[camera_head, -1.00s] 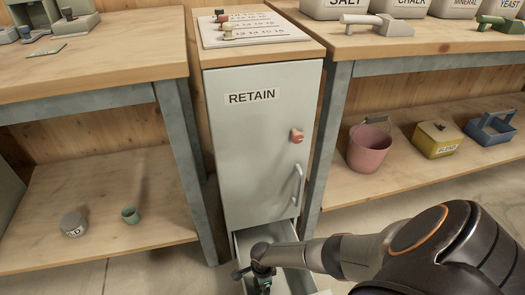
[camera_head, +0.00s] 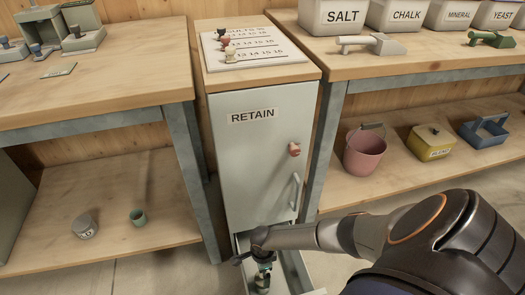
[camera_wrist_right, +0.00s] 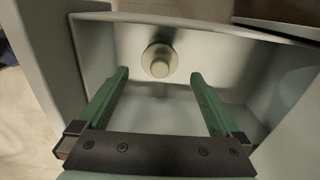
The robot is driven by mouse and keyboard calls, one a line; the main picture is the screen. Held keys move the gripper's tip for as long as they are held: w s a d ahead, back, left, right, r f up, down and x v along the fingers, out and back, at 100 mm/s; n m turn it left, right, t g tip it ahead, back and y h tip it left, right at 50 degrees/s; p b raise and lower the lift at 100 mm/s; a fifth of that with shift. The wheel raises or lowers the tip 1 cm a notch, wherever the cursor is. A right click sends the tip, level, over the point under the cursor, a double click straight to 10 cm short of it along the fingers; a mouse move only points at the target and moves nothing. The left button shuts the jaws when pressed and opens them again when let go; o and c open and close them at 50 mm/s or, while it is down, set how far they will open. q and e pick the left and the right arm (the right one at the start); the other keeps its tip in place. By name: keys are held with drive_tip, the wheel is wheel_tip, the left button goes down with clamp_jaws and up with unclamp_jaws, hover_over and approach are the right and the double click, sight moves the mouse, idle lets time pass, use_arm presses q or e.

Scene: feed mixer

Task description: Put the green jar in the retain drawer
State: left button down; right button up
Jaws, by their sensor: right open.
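The retain drawer (camera_head: 295,268) is pulled open at the bottom of the grey cabinet labelled RETAIN (camera_head: 255,150). My right gripper (camera_head: 263,282) points down over the drawer. In the right wrist view its green fingers (camera_wrist_right: 159,74) are spread wide with nothing between them. A small round jar with a pale lid (camera_wrist_right: 159,60) is inside the drawer near its end wall, just beyond the fingertips and apart from them. Its body looks dull grey-green; its exact colour is hard to tell. My left gripper is not in view.
A pink bucket (camera_head: 365,153), yellow box (camera_head: 431,143) and blue carrier (camera_head: 485,132) stand on the lower right shelf. The cabinet handle (camera_head: 295,190) is above the drawer.

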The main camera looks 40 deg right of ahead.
drive_tip(key=shift+r, duration=0.9)
drive_tip(key=s+a+r+m+y, duration=0.1)
drive_tip(key=a+r+m+y, duration=0.15)
drive_tip(key=a, duration=0.55)
drive_tip(key=s+a+r+m+t+y, duration=0.1)
drive_tip(key=a+r+y, duration=0.3)
drive_tip(key=a, duration=0.4)
drive_tip(key=s+a+r+m+y, duration=0.1)
drive_tip(key=a+r+m+y, duration=0.2)
drive_tip(key=a, duration=0.4)
drive_tip(key=a+r+m+t+y, duration=0.2)
drive_tip(key=a+r+m+y, duration=0.15)
drive_tip(key=a+r, duration=0.55)
wheel_tip(320, 180, up, 26)
drive_tip(key=w+d+m+t+y, duration=0.1)
drive_tip(key=d+m+t+y, duration=0.2)
drive_tip(key=m+t+y, duration=0.55)
drive_tip(key=s+d+r+m+t+h, duration=0.1)
drive_tip(key=d+r+m+t+h, duration=0.2)
drive_tip(key=d+r+m+t, duration=0.2)
drive_tip(key=s+d+r+m+t+h, duration=0.1)
drive_tip(key=d+r+m+t+h, duration=0.2)
drive_tip(key=r+m, duration=0.8)
drive_tip(key=d+m+t, duration=0.1)
drive_tip(key=d+t, duration=0.1)
drive_tip(key=d, duration=0.1)
drive_tip(key=shift+s+d+r+m+t, duration=0.2)
drive_tip(key=shift+d+r+m+t, duration=0.15)
drive_tip(key=shift+r, duration=0.05)
